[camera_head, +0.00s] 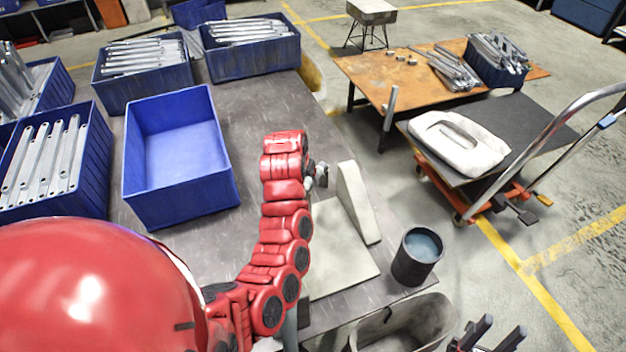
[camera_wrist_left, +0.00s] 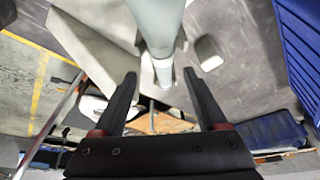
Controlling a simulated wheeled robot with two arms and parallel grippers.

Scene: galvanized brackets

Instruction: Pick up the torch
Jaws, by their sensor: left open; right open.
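A pale grey-green cylinder (camera_wrist_left: 157,25), which may be the torch, runs down from the top edge of the left wrist view, and its narrower end lies between my fingertips in the picture. I cannot tell whether they touch it. My left gripper (camera_wrist_left: 161,76) is open; in the head view it (camera_head: 320,174) is mostly hidden by my red arm, beside the grey bracket. I cannot make out the torch clearly in the head view. My right gripper (camera_head: 503,326) is open and empty at the bottom right of the head view.
The grey bracket (camera_head: 357,203) stands upright on the table (camera_head: 262,100). A dark cup (camera_head: 416,258) is near the table's right edge. An empty blue crate (camera_head: 180,205) is left of my arm; several filled crates stand behind.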

